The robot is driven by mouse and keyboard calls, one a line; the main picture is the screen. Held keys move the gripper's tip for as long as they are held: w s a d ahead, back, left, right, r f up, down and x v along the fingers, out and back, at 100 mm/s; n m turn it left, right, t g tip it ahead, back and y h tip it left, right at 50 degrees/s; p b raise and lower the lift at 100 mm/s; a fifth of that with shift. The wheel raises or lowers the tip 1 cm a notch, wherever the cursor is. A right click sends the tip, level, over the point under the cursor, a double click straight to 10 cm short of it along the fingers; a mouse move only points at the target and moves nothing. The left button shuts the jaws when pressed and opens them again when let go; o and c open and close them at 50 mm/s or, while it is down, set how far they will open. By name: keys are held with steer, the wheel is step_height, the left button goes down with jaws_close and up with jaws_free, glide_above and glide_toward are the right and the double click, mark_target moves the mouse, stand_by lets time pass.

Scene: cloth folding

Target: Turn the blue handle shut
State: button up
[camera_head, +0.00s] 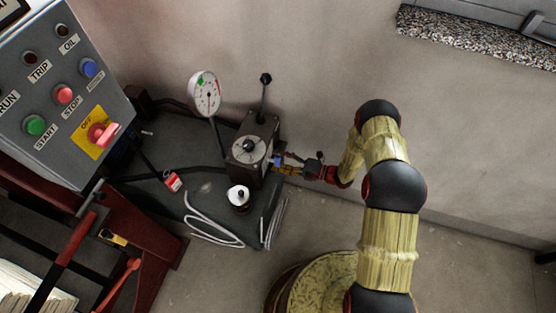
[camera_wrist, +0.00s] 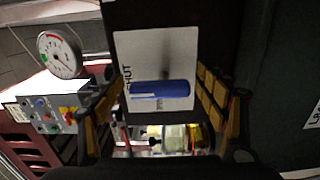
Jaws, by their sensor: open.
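The blue handle (camera_wrist: 162,89) lies level across a white plate in the wrist view, between my gripper's two fingers. The plate (camera_wrist: 150,45) has the word SHUT along its left edge; smaller lettering by the handle is partly covered. My gripper (camera_wrist: 159,82) is open, with an orange-padded finger on each side of the handle. Gaps show at both handle ends, so it is not gripped. In the head view, a small patch of the blue handle (camera_head: 277,160) shows at the right side of the dark pump block (camera_head: 254,146), with my gripper (camera_head: 284,164) beside it.
A round gauge (camera_head: 207,93) and an upright lever (camera_head: 264,95) stand by the block. A white-topped knob (camera_head: 239,195), a red tag (camera_head: 173,181) and pale looped cords (camera_head: 213,231) lie nearby. A control panel (camera_head: 62,85) is at left. The wall is behind.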

steer(key=v, duration=1.2)
stand_by(0.3)
steer(key=s+a+f+n+g, duration=0.2)
steer(key=s+f+n+g, duration=0.15)
steer(key=s+n, duration=0.45)
steer(key=s+d+r+n+g+h, duration=0.2)
steer(key=s+r+n+g+h, duration=0.2)
steer(key=s+r+n+g, duration=0.5)
steer(key=s+d+r+n+t+h, duration=0.15)
steer(key=d+r+n+h, duration=0.3)
steer(key=r+n, duration=0.55)
steer(key=s+d+r+n+t+h, duration=0.1)
steer(key=d+r+n+t+h, duration=0.2)
steer(key=r+n+h, duration=0.6)
steer(key=s+a+r+n+t, duration=0.1)
steer(key=s+r+n+t, duration=0.1)
steer(key=r, duration=0.9)
steer(key=s+a+r+n+t, duration=0.1)
steer(key=r+t, duration=0.4)
steer(key=r, duration=0.5)
steer(key=shift+s+a+r+n, duration=0.2)
steer(key=shift+s+r+n, duration=0.3)
steer(key=shift+s, duration=0.55)
